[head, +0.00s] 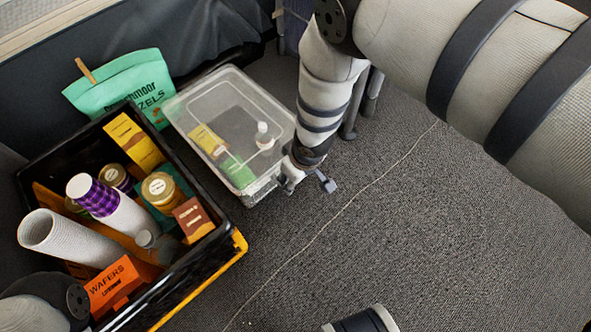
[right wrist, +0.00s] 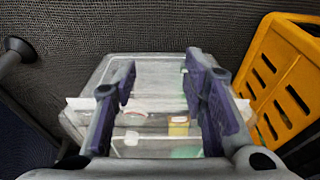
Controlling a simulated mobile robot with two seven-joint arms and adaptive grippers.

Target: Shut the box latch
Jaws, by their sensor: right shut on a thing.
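The clear plastic box (head: 184,100) stands on the grey carpet with its see-through lid lying on top. A yellow pack, a green pack and a white bottle show inside. My right gripper (head: 309,180) is at the box's near right end, low by the rim. In the right wrist view, its two dark fingers (right wrist: 165,95) stand apart over the box (right wrist: 150,70), at a pale strip along its edge. The gripper is shut on the box's latch side; the exact contact and the latch's position are hard to make out. My left gripper is not in view.
A black and yellow crate (head: 239,245) of groceries stands close to the box's left. It also shows in the right wrist view (right wrist: 290,60). A green pretzel bag (head: 120,85) leans behind it. Open carpet (head: 420,230) lies to the right, with a thin pale line across it.

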